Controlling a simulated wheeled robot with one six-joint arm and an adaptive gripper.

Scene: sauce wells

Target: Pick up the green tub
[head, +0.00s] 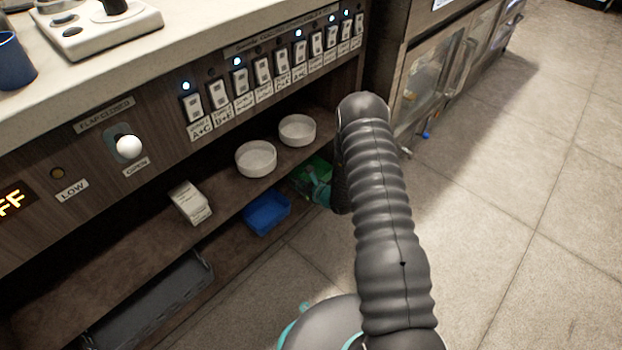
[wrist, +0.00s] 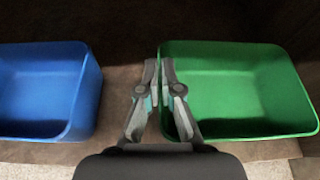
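The green tub (wrist: 245,90) is on the right in the wrist view, open side up and empty. In the head view the green tub (head: 323,166) is on the lower shelf, partly hidden behind my arm. My gripper (wrist: 159,68) is at the tub's left wall, one finger outside it and one inside. The fingers are close together, with the thin wall between them. In the head view my gripper (head: 313,188) is small and partly hidden at the tub.
A blue tub (wrist: 45,90) stands just left of the green one; it also shows in the head view (head: 266,213). Two white bowls (head: 256,158) and a small pale box (head: 190,202) are on the shelf above. A dark tray (head: 150,305) lies lower left. Floor is open at right.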

